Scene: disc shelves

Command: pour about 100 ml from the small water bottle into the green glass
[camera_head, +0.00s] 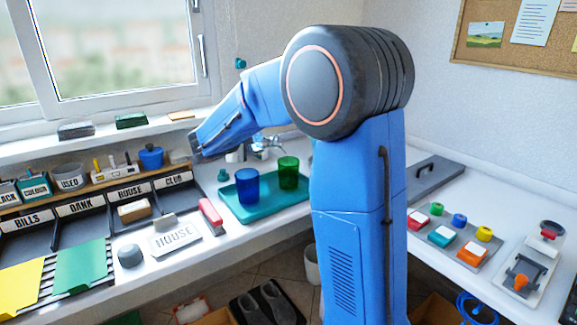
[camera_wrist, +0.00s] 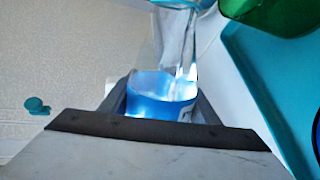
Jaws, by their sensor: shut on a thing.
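The small water bottle, clear with a blue band (camera_wrist: 160,88), is between the fingers of my gripper (camera_wrist: 158,103), which is shut on it. Its clear part runs up to the top edge of the wrist view. In the head view a clear shape (camera_head: 268,146) behind the green glass looks like the bottle, lying well over. The green glass (camera_head: 288,172) stands on the teal tray (camera_head: 262,210); it also shows at the upper right of the wrist view (camera_wrist: 268,12). I cannot tell the water level or whether water flows.
A blue glass (camera_head: 247,186) stands on the tray, left of the green one. A red stapler-like thing (camera_head: 211,216) lies left of the tray. A small teal object (camera_head: 223,175) is at the tray's back left. The window wall is close behind. My arm blocks the counter's middle.

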